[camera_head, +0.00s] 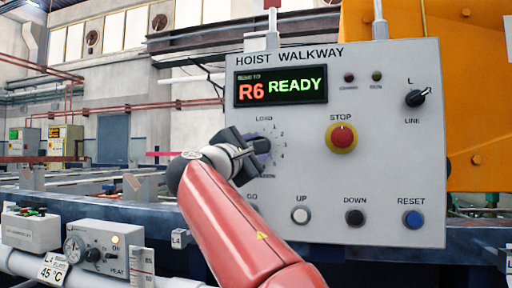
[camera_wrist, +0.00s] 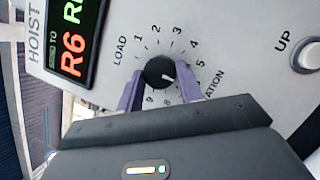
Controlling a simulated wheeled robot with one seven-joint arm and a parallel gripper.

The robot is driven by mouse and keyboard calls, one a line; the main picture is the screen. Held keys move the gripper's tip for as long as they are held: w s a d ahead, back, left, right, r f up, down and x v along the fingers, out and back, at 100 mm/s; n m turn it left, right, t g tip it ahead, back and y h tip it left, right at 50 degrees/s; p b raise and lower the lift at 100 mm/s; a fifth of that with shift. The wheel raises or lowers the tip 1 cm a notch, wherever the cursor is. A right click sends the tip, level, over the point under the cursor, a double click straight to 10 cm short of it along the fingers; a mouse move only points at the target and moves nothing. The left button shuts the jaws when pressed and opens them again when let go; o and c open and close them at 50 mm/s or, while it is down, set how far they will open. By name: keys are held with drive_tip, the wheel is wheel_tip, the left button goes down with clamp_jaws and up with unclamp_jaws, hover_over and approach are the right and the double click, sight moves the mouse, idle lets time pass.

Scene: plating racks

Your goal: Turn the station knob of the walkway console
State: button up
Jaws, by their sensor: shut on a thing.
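The grey walkway console (camera_head: 400,150) faces me, its display (camera_head: 281,86) reading R6 in red and READY in green. The black round station knob (camera_wrist: 158,71) sits within a ring of numbers marked LOAD and STATION. Its white mark points right and slightly down in the wrist view, past 5, toward numbers hidden by a finger. My gripper (camera_wrist: 160,76) is shut on the knob, with one purple finger on each side. In the head view my gripper (camera_head: 252,155) covers the knob and part of the dial.
The console also has a red STOP button (camera_head: 342,137), a black LINE switch (camera_head: 416,97), and UP (camera_head: 300,215), DOWN (camera_head: 355,216) and blue RESET (camera_head: 413,219) buttons. A small HEAT box (camera_head: 95,250) stands at lower left. Free space lies before the console's right half.

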drive_tip(key=o, duration=1)
drive_tip(key=shift+s, duration=0.1)
drive_tip(key=b+v, duration=0.2)
drive_tip(key=v, duration=0.5)
drive_tip(key=shift+s+a+f, duration=0.1)
drive_tip(key=shift+s+a, duration=0.05)
drive_tip(key=shift+s, duration=0.15)
